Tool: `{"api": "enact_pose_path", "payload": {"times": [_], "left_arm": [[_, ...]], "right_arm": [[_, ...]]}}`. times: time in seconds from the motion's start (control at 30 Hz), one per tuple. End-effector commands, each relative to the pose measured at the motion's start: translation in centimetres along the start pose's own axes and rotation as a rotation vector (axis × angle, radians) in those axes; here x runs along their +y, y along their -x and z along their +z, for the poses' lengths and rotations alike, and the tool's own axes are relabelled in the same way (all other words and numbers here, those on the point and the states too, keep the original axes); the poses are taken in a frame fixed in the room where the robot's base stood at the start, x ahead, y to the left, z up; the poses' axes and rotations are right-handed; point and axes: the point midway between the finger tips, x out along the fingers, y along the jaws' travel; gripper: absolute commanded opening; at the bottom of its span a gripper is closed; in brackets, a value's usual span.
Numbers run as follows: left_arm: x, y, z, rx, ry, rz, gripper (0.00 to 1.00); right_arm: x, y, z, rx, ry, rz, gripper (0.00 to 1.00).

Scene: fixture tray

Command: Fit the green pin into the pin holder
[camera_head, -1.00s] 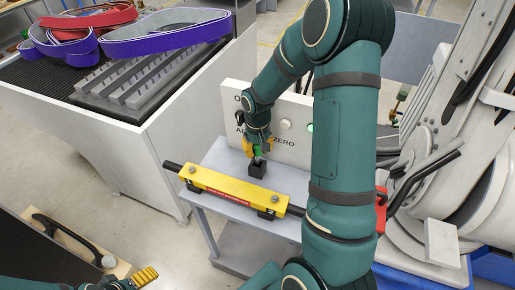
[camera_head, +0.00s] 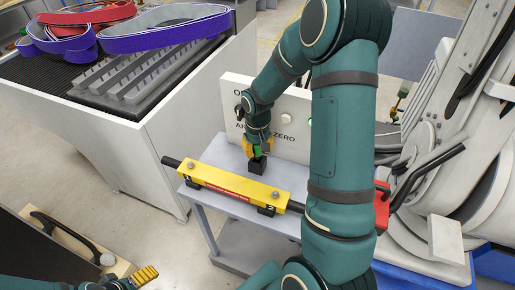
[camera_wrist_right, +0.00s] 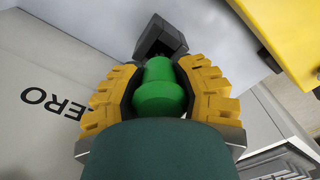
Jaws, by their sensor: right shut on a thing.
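The green pin (camera_wrist_right: 158,92) is between the yellow fingers of my right gripper (camera_wrist_right: 162,84), which are shut on it. In the head view my right gripper (camera_head: 257,146) is directly above the pin holder (camera_head: 257,166), a small black block on the grey table. In the right wrist view the dark holder (camera_wrist_right: 160,38) is just beyond the pin's far end, which overlaps it. How far the pin sits in the holder is hidden. My left gripper (camera_head: 146,274) shows only partly at the lower left; its opening cannot be made out.
A yellow bar fixture (camera_head: 235,186) lies across the grey table (camera_head: 205,163) in front of the holder. A white panel with lettering (camera_head: 290,145) stands behind it. A white cabinet (camera_head: 165,150) is at the left, white machinery (camera_head: 440,237) at the right.

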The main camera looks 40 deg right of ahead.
Motion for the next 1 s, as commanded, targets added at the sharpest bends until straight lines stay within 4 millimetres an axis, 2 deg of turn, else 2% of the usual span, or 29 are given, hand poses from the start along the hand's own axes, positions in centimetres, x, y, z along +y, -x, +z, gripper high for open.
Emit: {"api": "enact_pose_path", "payload": {"times": [0.63, 0.67, 0.73, 0.77, 1.0], "left_arm": [[-0.4, -1.1, 0.2, 0.000, 0.000, 0.000, 0.83], [-0.4, -1.1, 0.1, 0.000, 0.000, 0.000, 0.83], [-0.4, -1.1, 0.1, 0.000, 0.000, 0.000, 0.83], [-0.4, -1.0, 0.1, 0.000, 0.000, 0.000, 0.83], [-0.4, -1.0, 0.1, 0.000, 0.000, 0.000, 0.83]], "right_arm": [[0.0, -1.5, 0.0, 0.000, 0.000, 0.000, 0.00], [0.0, -1.5, 0.0, 0.000, 0.000, 0.000, 0.40], [0.0, -1.4, 0.0, 0.000, 0.000, 0.000, 0.64], [0.0, -1.4, 0.0, 0.000, 0.000, 0.000, 0.67], [0.0, -1.4, 0.0, 0.000, 0.000, 0.000, 0.67]]}}
